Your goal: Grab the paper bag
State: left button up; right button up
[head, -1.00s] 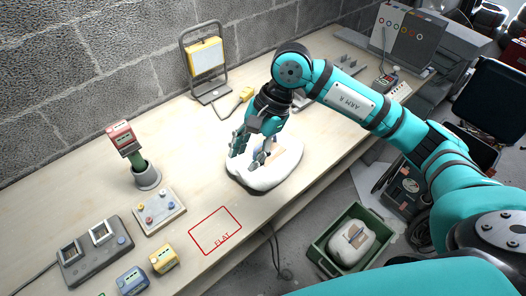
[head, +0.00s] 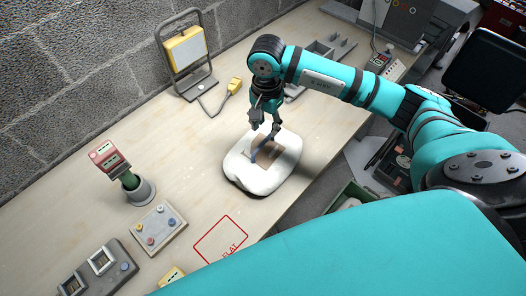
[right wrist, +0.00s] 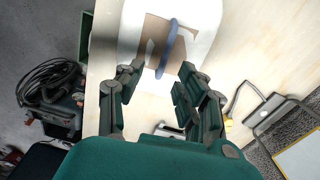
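The paper bag is a plump white sack (head: 240,172) lying on the workbench, with a brown patch and a raised blue strap, likely its handle, on top. In the right wrist view the bag (right wrist: 203,20) lies just beyond my fingertips, with the blue strap (right wrist: 169,45) ahead of the gap between them. My right gripper (head: 265,126) is above the bag's back part. In the right wrist view this gripper (right wrist: 161,72) is open with nothing between its fingers. I cannot tell if a finger touches the strap. My left gripper is not in view.
A green crate (head: 345,197) stands below the bench.

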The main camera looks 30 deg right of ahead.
aim_at(263, 142)
notch_tip(263, 142, down, 4)
jog(key=shift+w+a+f+p, duration=0.15)
jog(key=shift+p, duration=0.7)
jog(key=f, duration=0.1)
jog(key=f+p, duration=0.1)
jog(key=f, duration=0.1)
jog(key=shift+w+a+f+p, duration=0.1)
jog(key=shift+w+f+p, duration=0.2)
jog(key=shift+f, duration=0.4)
jog(key=c, duration=0.7)
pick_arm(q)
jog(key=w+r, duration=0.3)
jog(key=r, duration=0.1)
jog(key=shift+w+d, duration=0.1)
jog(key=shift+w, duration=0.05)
pick_arm(e)
grip_shut()
